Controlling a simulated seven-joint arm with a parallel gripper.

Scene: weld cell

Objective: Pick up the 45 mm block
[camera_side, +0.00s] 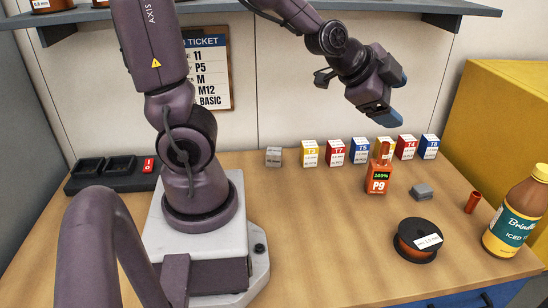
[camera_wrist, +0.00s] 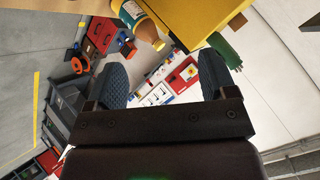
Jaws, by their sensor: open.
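A small grey block (camera_side: 273,157) with printing on its faces stands on the wooden bench at the back, left of a row of coloured cartons. Its printing is too small to read, so I cannot confirm that it says 45 mm. My gripper (camera_side: 396,98) is raised above the right part of the bench, well to the right of the grey block. Its two blue fingers are apart with nothing between them. In the wrist view the fingers of my gripper (camera_wrist: 160,62) are also spread. I cannot make out the grey block in that view.
Several small cartons (camera_side: 310,153) stand along the back. An orange P9 device (camera_side: 378,180), a low grey item (camera_side: 421,192), a black spool (camera_side: 413,252), a red cylinder (camera_side: 472,202) and a bottle (camera_side: 518,215) stand on the right. A shelf (camera_side: 230,8) is overhead. The bench's front middle is clear.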

